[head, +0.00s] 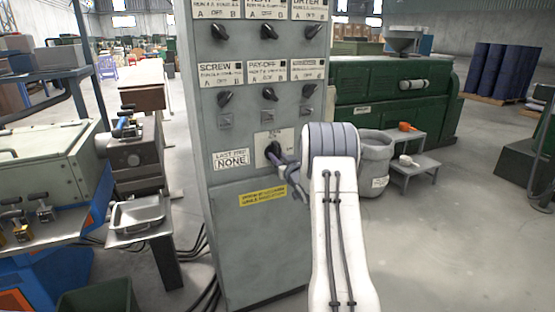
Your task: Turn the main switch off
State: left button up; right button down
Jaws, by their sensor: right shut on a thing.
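The main switch (272,151) is a black rotary knob on a pale plate, low on the front of a grey control cabinet (225,210). My right arm comes up from the bottom of the head view, and its gripper (277,162) is at the knob. The fingers are shut on the knob and hide part of it. The knob's exact angle and most of its plate's lettering are hard to read. My left gripper is not in view.
Rows of other black knobs, such as the screw knob (224,98), sit above on the cabinet. A metal tray (138,215) stands at left by a green machine. A grey bin (375,165) and a small step stand (418,160) are at right. Open floor lies right.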

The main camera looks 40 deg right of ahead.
jog(key=shift+f, duration=0.1)
jog(key=c, duration=0.7)
grip_release()
jog(key=shift+s, duration=0.1)
jog(key=v, duration=1)
jog(key=shift+s, duration=0.2)
jog(key=shift+w+a, duration=0.1)
